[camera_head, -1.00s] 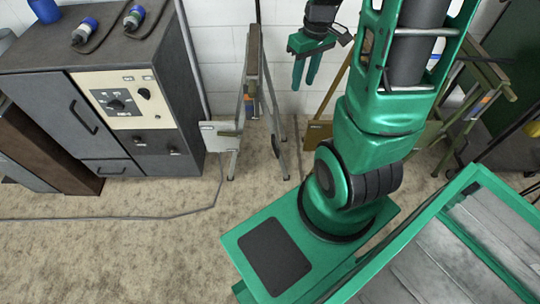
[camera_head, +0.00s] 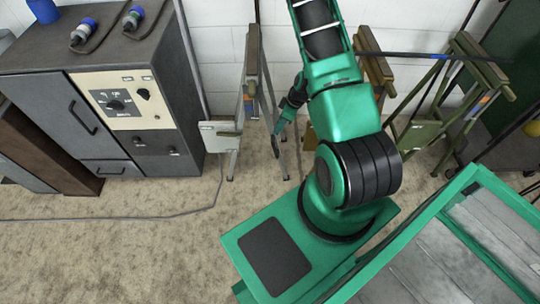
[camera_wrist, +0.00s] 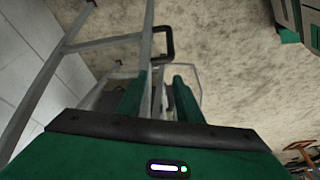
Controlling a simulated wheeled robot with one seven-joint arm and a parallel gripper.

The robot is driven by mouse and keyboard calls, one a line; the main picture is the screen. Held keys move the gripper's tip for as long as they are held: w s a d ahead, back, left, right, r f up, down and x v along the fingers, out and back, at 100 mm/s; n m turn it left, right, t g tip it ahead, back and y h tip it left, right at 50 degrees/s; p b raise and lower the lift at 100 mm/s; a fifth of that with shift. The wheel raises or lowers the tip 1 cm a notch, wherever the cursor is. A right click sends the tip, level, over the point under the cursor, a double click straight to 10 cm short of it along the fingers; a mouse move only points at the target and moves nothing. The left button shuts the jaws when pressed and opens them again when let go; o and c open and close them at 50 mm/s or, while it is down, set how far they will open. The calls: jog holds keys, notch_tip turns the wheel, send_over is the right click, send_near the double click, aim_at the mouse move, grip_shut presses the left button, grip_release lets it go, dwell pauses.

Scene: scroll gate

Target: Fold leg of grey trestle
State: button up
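The grey trestle (camera_head: 236,140) stands upright by the white wall in the head view, with a brown top bar and splayed grey legs. A leg (camera_wrist: 147,40) with a black loop handle (camera_wrist: 165,46) shows in the wrist view. My gripper (camera_head: 277,130) is low beside the trestle's right-hand leg. In the wrist view the two green fingers of my gripper (camera_wrist: 158,88) are apart, with grey bars visible between and beyond them. I cannot tell whether a finger touches the leg. My arm hides part of the space to the right.
A dark grey cabinet (camera_head: 165,100) with a cream control panel stands left of the trestle. A brown-topped trestle (camera_head: 376,68) is partly behind my arm, and an olive trestle (camera_head: 485,75) stands farther right. A cable (camera_head: 150,217) crosses the floor.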

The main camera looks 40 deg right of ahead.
jog(key=a+f+n, duration=0.1)
jog(key=a+f, duration=0.2)
jog(key=f, duration=1.7)
jog(key=shift+w+t, duration=0.4)
jog(key=shift+a, duration=0.1)
grip_shut()
